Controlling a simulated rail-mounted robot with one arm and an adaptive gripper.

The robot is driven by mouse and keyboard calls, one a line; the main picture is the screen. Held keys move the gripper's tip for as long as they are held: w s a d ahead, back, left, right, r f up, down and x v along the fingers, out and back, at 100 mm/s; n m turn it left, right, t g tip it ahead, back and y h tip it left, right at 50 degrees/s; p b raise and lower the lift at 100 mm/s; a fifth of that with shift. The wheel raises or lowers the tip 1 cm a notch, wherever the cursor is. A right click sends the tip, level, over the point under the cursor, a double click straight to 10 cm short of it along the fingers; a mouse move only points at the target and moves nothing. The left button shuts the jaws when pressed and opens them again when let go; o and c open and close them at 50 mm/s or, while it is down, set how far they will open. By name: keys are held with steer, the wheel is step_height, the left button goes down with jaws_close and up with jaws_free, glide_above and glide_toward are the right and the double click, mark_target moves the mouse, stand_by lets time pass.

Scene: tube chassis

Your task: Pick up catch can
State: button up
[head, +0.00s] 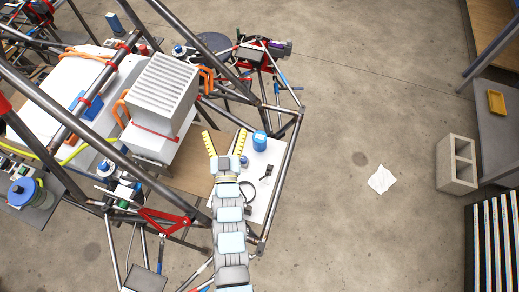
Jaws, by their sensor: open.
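A small blue cylindrical can (260,140), the likely catch can, stands on a white panel (262,200) inside the tube chassis. My gripper (225,134) is just left of it in the head view. Its two yellow fingers are spread wide, with nothing seen between them. The right finger is close to the can with a small gap in the picture; their height difference cannot be told. My arm covers part of the white panel and the brown board beneath.
Dark chassis tubes (283,170) run along the right of the panel. A ribbed grey box (160,92) stands left of my gripper. A small black part (267,171) lies below the can. Open floor (340,120) with a white cloth (382,179) is at right.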

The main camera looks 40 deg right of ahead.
mark_target(260, 137)
steer(key=s+d+f+m+g+y+b, duration=0.1)
steer(key=d+f+g+b, duration=0.15)
steer(key=f, duration=0.45)
steer(key=s+d+f+g+y+b, duration=0.1)
steer(key=d+f+g+b, duration=0.1)
steer(key=d+f+b, duration=0.3)
steer(key=s+d+f+m+g+b, duration=0.1)
steer(key=s+d+f+g, duration=0.15)
steer(key=f, duration=0.55)
steer(key=shift+t, duration=0.3)
steer(key=shift+w+b+x, duration=0.15)
steer(key=shift+b+x, duration=0.05)
steer(key=shift+x, duration=1.75)
steer(key=shift+w+b+x, duration=0.15)
steer(key=shift+x, duration=1.8)
steer(key=shift+a+r+y, duration=0.15)
steer(key=shift+y, duration=0.15)
steer(key=c, duration=1.4)
steer(key=shift+o, duration=0.2)
steer(key=shift+r, duration=0.1)
